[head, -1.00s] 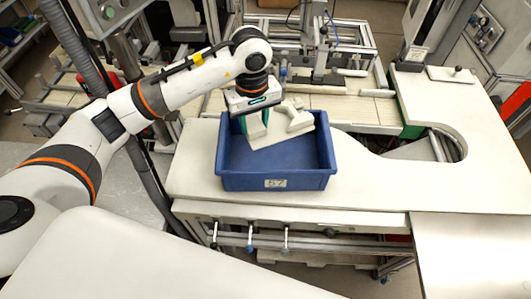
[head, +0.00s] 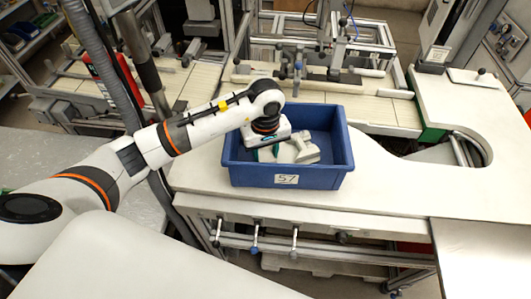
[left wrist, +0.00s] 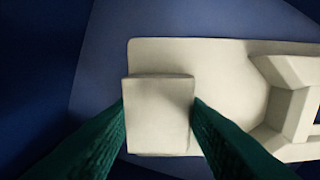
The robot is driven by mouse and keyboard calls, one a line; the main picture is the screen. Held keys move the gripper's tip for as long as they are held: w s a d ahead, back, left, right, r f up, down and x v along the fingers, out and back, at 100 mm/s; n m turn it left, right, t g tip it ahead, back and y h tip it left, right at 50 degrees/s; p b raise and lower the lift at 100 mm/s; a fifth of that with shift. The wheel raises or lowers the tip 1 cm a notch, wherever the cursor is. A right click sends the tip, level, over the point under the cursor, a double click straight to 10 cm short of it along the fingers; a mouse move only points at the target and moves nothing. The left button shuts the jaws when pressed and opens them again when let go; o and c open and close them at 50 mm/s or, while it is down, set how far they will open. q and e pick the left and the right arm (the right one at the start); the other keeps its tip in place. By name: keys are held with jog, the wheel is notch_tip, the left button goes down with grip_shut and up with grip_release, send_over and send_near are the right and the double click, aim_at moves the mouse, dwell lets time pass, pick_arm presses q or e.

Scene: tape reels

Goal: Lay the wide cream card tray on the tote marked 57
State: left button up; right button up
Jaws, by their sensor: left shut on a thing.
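The blue tote (head: 250,176) stands on the pale worktop, with a label marked 57 on its front wall. The cream card tray (head: 302,150) is inside the tote, low between its walls and roughly flat. My left gripper (head: 267,152) reaches down into the tote at its left side. In the left wrist view, the green fingers of the left gripper (left wrist: 158,108) are shut on a raised block of the tray (left wrist: 215,70), over a blue surface. I cannot tell whether the tray's underside touches the tote floor. The right gripper is out of view.
The worktop (head: 400,195) is clear to the right of the tote and has a rounded cutout (head: 455,150). Behind it is a metal frame fixture (head: 330,65) on a slatted conveyor. Several knobs hang below the front edge.

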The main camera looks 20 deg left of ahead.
pick_arm(q)
jog(key=shift+f+b, duration=0.15)
jog(key=shift+b, duration=0.15)
jog(key=o, duration=1.1)
jog(key=shift+r+p, duration=0.3)
jog(key=shift+p, duration=0.05)
jog(key=shift+r+p, duration=2.45)
jog(key=shift+r, duration=3.5)
